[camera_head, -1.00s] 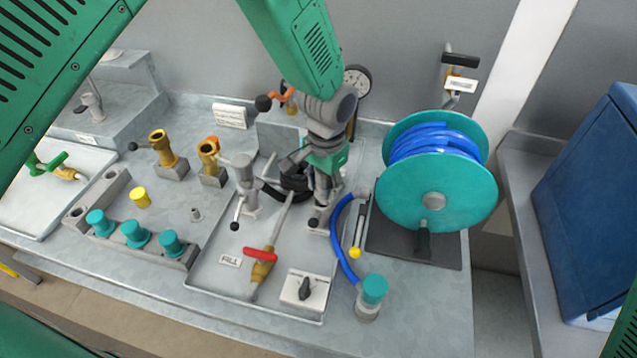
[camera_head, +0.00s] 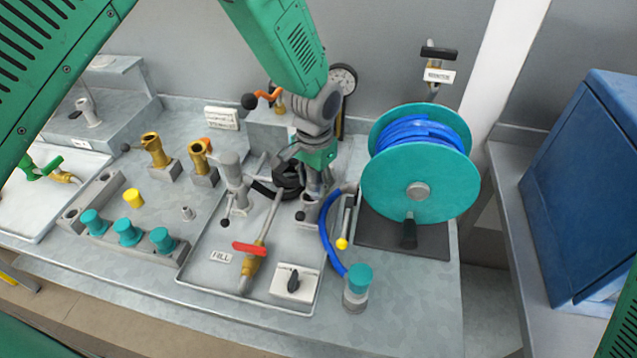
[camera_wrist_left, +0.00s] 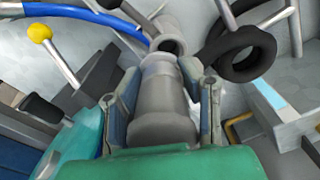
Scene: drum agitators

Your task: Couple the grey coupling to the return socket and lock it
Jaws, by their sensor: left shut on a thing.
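My left gripper (camera_head: 314,176) is over the metal tray, pointing down at a grey socket (camera_head: 307,211) with a black-ball lever. In the left wrist view the gripper (camera_wrist_left: 163,78) is shut on the grey coupling (camera_wrist_left: 162,105), with a finger on each side. The coupling's far end is lined up close to the open grey socket mouth (camera_wrist_left: 172,46). I cannot tell whether they touch. I see no readable label for this socket. A second grey fitting (camera_head: 232,172) stands upright to the left, also with a black-ball lever. My right gripper is out of view.
A black hose coil (camera_head: 288,178) lies beside the gripper. A red-handled valve (camera_head: 250,250), a FILL label (camera_head: 220,256) and a black knob (camera_head: 293,283) are on the tray. The teal reel (camera_head: 418,190) and blue hose (camera_head: 330,235) stand right. Brass fittings (camera_head: 154,152) stand left.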

